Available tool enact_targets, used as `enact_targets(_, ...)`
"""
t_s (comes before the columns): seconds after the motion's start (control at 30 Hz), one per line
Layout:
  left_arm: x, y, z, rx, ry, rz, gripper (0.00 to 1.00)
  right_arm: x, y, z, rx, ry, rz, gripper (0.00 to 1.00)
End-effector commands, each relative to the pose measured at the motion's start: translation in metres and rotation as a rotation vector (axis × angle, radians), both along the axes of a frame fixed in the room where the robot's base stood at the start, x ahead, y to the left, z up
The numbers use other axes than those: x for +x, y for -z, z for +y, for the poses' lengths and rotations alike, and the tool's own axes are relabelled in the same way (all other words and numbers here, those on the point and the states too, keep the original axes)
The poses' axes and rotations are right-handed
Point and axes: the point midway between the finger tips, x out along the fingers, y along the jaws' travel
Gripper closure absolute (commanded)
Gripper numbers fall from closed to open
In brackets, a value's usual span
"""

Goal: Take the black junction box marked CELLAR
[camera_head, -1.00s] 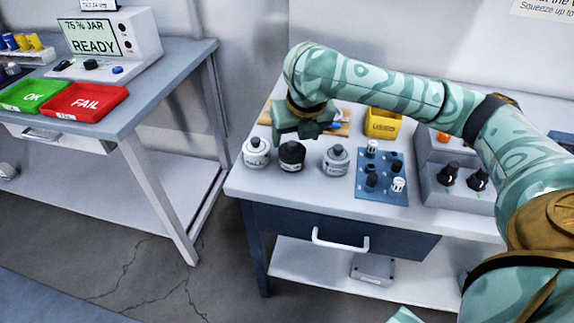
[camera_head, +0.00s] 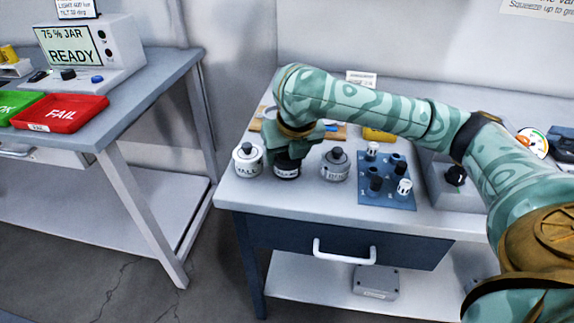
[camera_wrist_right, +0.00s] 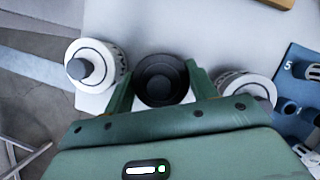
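The black junction box (camera_head: 286,169) stands on the right-hand table between a white one (camera_head: 248,160) and a grey one (camera_head: 336,165). Its label is too small to read surely. My right gripper (camera_head: 283,156) is low over the black box. In the right wrist view, the right gripper (camera_wrist_right: 161,88) is open, with one finger on each side of the black box (camera_wrist_right: 160,78). The fingers sit close to its sides; I cannot tell whether they touch it. My left gripper is not in view.
A blue numbered board (camera_head: 386,194) with several small knobbed parts lies right of the grey box. A yellow bin (camera_head: 379,135) is behind, partly hidden by my arm. Red FAIL tray (camera_head: 60,113) is on the left table. A drawer handle (camera_head: 344,254) is at the table front.

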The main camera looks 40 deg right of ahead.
Motion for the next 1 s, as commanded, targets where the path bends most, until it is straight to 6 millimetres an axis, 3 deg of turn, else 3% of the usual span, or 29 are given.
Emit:
enact_targets(0.37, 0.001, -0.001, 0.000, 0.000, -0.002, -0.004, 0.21, 0.000, -0.002, 0.000, 0.000, 0.000, 0.000, 0.68)
enact_targets(0.5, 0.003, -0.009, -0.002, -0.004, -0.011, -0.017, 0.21, -0.001, -0.013, 0.000, 0.001, 0.001, -0.002, 0.68)
enact_targets(0.67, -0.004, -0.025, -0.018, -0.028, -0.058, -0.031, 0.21, -0.001, -0.041, 0.000, 0.002, 0.002, -0.007, 0.68)
enact_targets(0.9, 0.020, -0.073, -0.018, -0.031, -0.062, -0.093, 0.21, -0.050, -0.104, -0.003, -0.001, 0.000, -0.010, 0.68)
enact_targets(1.0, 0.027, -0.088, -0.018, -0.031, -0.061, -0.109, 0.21, -0.079, -0.114, -0.004, -0.002, 0.000, -0.003, 0.68)
